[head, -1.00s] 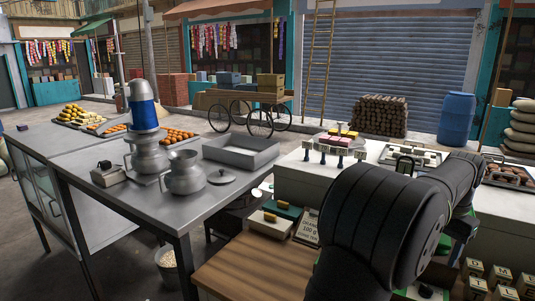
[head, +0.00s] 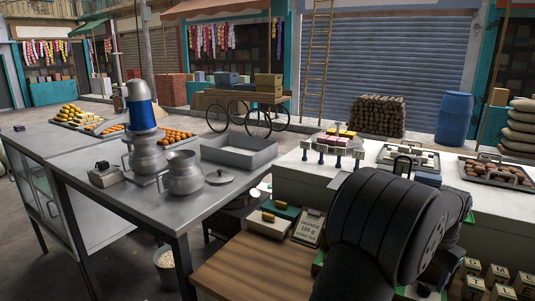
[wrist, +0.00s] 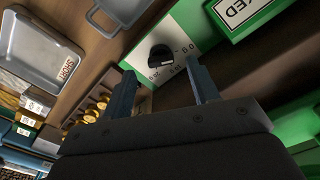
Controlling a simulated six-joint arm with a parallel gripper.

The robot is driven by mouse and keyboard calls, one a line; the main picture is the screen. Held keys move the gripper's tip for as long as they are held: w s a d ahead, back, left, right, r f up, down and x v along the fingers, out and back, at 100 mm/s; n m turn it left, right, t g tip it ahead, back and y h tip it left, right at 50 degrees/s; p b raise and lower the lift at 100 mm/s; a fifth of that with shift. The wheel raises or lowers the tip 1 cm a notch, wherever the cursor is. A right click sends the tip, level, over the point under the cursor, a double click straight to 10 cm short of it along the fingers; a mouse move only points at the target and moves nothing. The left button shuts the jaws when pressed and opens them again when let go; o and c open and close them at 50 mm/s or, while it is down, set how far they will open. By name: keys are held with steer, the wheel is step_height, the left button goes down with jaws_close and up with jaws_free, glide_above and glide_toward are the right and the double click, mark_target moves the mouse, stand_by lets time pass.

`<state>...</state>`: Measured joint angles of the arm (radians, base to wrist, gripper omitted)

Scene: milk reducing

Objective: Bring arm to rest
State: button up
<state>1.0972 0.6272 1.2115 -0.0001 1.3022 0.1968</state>
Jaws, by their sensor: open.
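In the wrist view my gripper (wrist: 163,90) is open, its two fingers apart with nothing between them. Beyond the fingertips is a white panel with a black knob (wrist: 160,55) on a green box (wrist: 195,20). In the head view my dark arm fills the lower right and hides the gripper. The metal table (head: 100,195) on the left holds a silver pot (head: 183,175), and a taller pot (head: 147,157) with a blue-banded container (head: 140,105) above it.
White counters with trays (head: 497,172) stand behind my arm. In the wrist view a metal tray (wrist: 40,45) and brass weights (wrist: 90,110) lie to the left.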

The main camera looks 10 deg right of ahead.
mark_target(423, 286)
step_height(423, 286, down, 4)
steer(key=shift+r, duration=0.15)
steer(key=shift+r+m, duration=0.25)
steer(key=shift+m, duration=0.55)
steer(key=m, duration=0.5)
steer(key=shift+w, duration=0.1)
step_height(423, 286, up, 12)
steer(key=shift+r, duration=0.15)
steer(key=shift+o, duration=0.3)
